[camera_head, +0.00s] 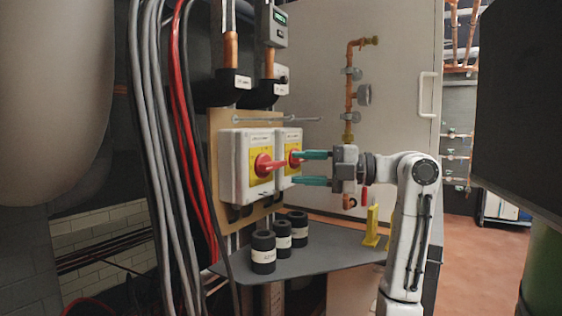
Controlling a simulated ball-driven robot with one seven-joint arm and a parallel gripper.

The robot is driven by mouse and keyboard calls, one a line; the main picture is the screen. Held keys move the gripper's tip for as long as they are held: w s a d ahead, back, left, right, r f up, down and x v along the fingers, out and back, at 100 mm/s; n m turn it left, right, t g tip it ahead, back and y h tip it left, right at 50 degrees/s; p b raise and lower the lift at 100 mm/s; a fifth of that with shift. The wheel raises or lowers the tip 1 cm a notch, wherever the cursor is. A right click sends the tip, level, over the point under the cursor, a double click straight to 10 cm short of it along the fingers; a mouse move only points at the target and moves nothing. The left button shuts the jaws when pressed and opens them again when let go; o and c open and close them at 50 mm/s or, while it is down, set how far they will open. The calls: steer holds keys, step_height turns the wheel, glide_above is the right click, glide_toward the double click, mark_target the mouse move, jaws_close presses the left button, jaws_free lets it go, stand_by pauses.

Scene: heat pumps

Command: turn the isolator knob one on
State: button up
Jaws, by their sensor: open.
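Two white isolator boxes hang side by side on a tan board, each with a yellow plate and a red knob. The left box (233,170) is nearer and its red knob (265,165) shows clearly, with its handle reaching right. The right box (284,140) has a red knob (294,159) partly hidden by the upper finger. The labels are too small to read, so I cannot tell which is number one. My gripper (298,168) is open, its two teal fingers one above the other and pointing left at the right box's knob. I cannot tell whether they touch it.
A dark shelf (335,255) below carries several black cylinders (263,252) and a yellow bracket (371,226). Cables and a red hose (182,110) run down on the left. A copper pipe with valves (349,100) is behind the gripper. Open floor (490,255) is at right.

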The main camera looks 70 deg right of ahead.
mark_target(275, 167)
steer(key=shift+w+a+p, duration=0.25)
steer(key=shift+w+p, duration=0.1)
steer(key=shift+w, duration=0.9)
steer(key=shift+w+a+p, duration=0.2)
steer(key=shift+w+p, duration=0.1)
steer(key=shift+w, duration=0.95)
steer(key=shift+c, duration=0.3)
jaws_close()
